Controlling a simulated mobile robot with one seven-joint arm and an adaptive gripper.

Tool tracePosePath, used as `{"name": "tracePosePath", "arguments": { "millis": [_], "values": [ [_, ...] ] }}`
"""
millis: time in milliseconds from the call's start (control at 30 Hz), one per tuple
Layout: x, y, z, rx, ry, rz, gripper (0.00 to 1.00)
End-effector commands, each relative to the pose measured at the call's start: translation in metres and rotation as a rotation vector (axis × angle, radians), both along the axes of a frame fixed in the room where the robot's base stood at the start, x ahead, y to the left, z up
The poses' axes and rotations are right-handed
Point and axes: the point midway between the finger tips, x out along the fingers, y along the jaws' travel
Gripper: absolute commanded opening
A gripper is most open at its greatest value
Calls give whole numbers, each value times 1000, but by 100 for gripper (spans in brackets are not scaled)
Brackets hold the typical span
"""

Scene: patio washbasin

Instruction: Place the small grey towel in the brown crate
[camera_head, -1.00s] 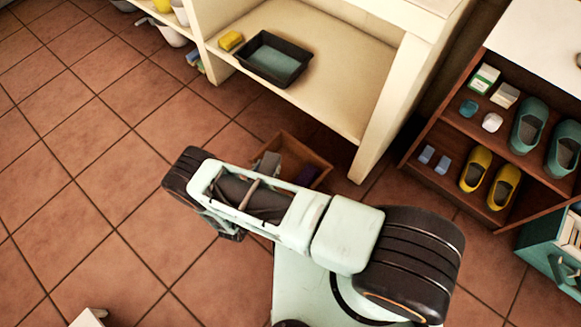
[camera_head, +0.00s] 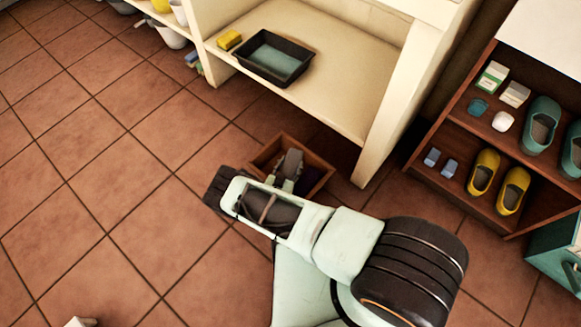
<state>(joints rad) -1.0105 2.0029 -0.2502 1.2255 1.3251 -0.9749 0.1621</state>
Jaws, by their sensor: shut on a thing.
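The brown crate (camera_head: 262,158) is an open wooden box on the tiled floor in front of the cream shelf. My gripper (camera_head: 288,183) is over the crate, partly hidden behind my own arm. It is shut on a grey thing (camera_head: 291,162), which appears to be the small grey towel and shows above or inside the crate opening. I cannot tell whether the towel touches the crate floor. A dark purplish thing (camera_head: 314,180) shows in the right part of the crate.
A dark tray (camera_head: 248,63) and a yellow sponge (camera_head: 229,39) are on the cream shelf (camera_head: 345,85), whose leg stands right of the crate. A brown shoe rack (camera_head: 440,185) stands at the right.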

Motion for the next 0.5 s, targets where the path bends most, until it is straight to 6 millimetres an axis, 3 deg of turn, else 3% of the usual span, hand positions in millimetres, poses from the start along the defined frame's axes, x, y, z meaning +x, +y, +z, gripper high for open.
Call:
{"name": "tracePosePath", "arguments": {
  "millis": [33,500],
  "values": [
    [0,0,-7,-1,-2,0,12],
    [1,0,-11,-1,-2,0,12]
  ]
}}
